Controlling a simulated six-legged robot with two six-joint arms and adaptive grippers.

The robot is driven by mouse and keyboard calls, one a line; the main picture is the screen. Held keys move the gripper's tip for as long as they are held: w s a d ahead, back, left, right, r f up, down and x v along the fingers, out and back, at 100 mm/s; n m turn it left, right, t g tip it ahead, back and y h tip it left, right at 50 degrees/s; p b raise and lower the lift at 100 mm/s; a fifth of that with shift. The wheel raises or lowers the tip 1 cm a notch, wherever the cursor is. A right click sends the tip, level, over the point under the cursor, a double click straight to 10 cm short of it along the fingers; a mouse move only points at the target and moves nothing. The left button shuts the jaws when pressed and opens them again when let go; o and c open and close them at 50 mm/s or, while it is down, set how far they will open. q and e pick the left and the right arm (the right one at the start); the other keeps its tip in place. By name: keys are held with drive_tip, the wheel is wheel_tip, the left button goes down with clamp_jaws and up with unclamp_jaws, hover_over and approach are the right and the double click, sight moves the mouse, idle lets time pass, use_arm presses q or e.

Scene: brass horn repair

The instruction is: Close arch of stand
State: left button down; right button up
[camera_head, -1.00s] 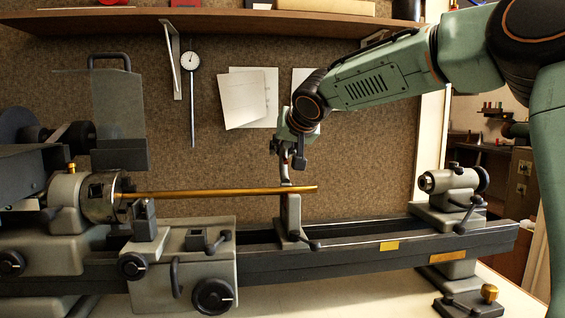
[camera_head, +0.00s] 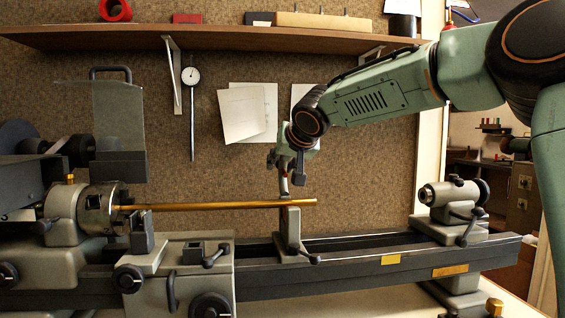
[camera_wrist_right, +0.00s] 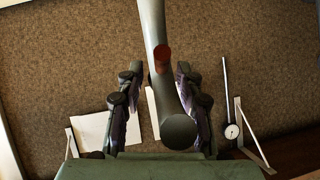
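The stand (camera_head: 291,226) is a grey steady rest on the lathe bed, and a long brass tube (camera_head: 220,206) passes through its top. Its arch (camera_head: 284,184) rises above the tube and looks raised. In the right wrist view the arch (camera_wrist_right: 153,25) appears as a grey bar with a reddish tip and a thick round end. My right gripper (camera_head: 287,165) is above the stand at the arch. In the wrist view its fingers (camera_wrist_right: 157,105) are apart on either side of the arch, with a gap on the left side. Contact on the right side is unclear. My left gripper is out of view.
The lathe chuck (camera_head: 98,209) holds the tube's left end. A tailstock (camera_head: 452,203) stands on the bed (camera_head: 360,259) to the right. A shelf (camera_head: 240,36) with several objects runs above. A dial gauge (camera_head: 190,77) and papers hang on the wall behind.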

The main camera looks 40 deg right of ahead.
drive_tip(key=shift+o, duration=0.8)
drive_tip(key=shift+r, duration=0.15)
drive_tip(key=shift+r, duration=0.1)
wheel_tip(320, 180, up, 10)
drive_tip(key=shift+f, duration=0.1)
